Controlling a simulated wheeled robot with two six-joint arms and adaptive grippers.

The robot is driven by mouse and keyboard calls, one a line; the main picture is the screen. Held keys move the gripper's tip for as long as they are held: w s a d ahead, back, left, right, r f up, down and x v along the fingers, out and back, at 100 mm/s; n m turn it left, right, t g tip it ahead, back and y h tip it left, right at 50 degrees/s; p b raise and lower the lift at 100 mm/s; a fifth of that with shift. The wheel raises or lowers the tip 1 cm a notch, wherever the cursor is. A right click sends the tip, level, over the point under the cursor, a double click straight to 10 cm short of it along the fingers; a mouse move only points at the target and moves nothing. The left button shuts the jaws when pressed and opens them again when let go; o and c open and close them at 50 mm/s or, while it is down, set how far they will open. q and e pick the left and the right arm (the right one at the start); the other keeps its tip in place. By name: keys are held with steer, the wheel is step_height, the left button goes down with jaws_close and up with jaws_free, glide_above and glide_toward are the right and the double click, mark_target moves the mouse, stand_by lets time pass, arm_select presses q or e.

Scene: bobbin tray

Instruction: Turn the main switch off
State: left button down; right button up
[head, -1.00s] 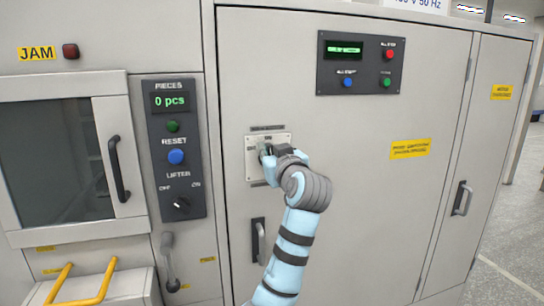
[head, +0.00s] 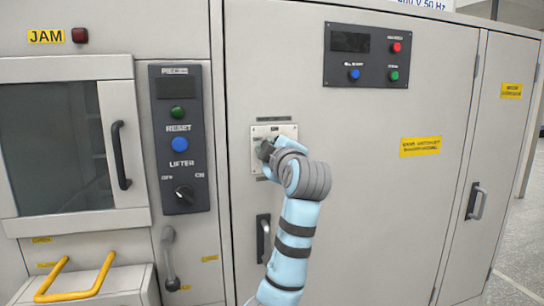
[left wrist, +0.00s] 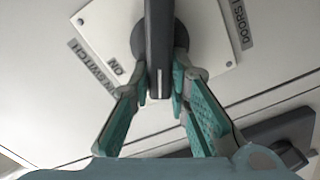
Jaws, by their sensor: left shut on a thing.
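The main switch is a dark grey rotary handle (left wrist: 158,40) on a white square plate (head: 287,132) on the grey cabinet door. In the left wrist view the handle runs up and down the picture, with a pale line on its near end. An ON label on the plate lies to the left of that line, apart from it. My left gripper (left wrist: 160,88) is shut on the handle, one finger on each side. In the head view my left gripper (head: 268,151) hides most of the handle. My right gripper is not in view.
A control panel (head: 340,75) with a dark display and several buttons sits above right. A lifter panel (head: 178,100), also with a dark display, is at left. A door handle (head: 263,238) is just below my gripper.

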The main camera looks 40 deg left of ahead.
arm_select(q)
steer(key=n+b, duration=0.1)
steer(key=f+n+b, duration=0.1)
steer(key=n, duration=0.1)
steer(key=shift+s, duration=0.1)
steer(key=shift+a+f+n+b, duration=0.15)
steer(key=shift+n+b, duration=0.5)
steer(key=shift+n, duration=0.65)
steer(key=c, duration=1.5)
jaws_free()
